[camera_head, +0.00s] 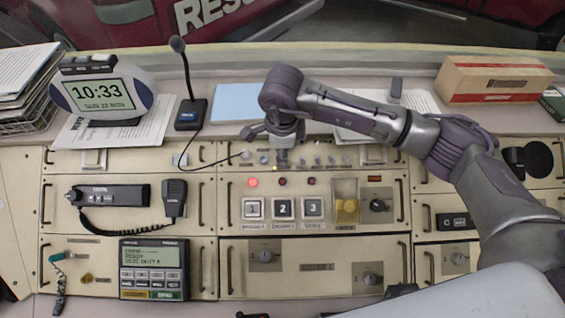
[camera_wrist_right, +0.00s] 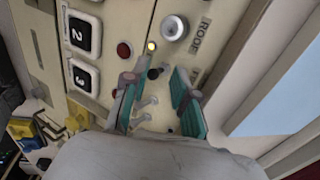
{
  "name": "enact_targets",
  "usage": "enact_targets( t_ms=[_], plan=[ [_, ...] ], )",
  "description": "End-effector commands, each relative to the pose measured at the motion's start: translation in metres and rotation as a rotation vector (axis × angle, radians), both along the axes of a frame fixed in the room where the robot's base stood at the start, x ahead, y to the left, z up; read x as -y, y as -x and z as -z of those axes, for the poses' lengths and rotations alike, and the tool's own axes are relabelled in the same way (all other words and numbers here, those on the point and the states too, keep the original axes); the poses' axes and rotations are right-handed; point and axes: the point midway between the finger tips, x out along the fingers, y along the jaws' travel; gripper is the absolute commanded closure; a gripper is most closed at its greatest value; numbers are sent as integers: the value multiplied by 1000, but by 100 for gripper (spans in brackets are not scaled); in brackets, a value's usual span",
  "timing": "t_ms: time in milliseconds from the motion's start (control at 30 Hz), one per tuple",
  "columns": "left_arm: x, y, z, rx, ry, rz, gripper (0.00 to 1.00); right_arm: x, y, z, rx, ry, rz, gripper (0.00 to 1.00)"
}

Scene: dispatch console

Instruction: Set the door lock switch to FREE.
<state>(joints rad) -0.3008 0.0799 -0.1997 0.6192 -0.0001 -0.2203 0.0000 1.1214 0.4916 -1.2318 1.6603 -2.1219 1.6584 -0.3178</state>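My right gripper (camera_head: 283,150) hangs over the upper switch row of the console's middle panel. In the right wrist view my right gripper (camera_wrist_right: 155,98) shows two teal-padded fingers standing apart. A small dark-tipped lever (camera_wrist_right: 157,72) shows between them near their tips; whether a finger touches it I cannot tell. A small yellow lamp (camera_wrist_right: 151,46) glows beside it, and a round silver knob (camera_wrist_right: 175,28) with a label reading ROOF or DOOR is close by. I cannot read which switch is the door lock or where FREE is. My left gripper is not seen.
Several metal levers (camera_head: 332,160) run right of my gripper. A desk microphone (camera_head: 190,113) stands left and a cardboard box (camera_head: 492,80) right, both behind the panels.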

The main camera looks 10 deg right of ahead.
Motion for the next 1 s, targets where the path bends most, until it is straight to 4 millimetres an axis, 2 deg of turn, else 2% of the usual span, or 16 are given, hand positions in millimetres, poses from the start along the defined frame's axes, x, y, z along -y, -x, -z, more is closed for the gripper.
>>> enact_targets(
  t_ms=[100, 433, 1000],
  plan=[
    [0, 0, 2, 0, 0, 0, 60, 1, -5, -3, 6, 1, 3, 77],
    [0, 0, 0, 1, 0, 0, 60, 1, -3, -5, 4, 1, 1, 77],
    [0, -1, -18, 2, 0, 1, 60, -4, 20, -42, 4, 2, 1, 77]
  ],
)
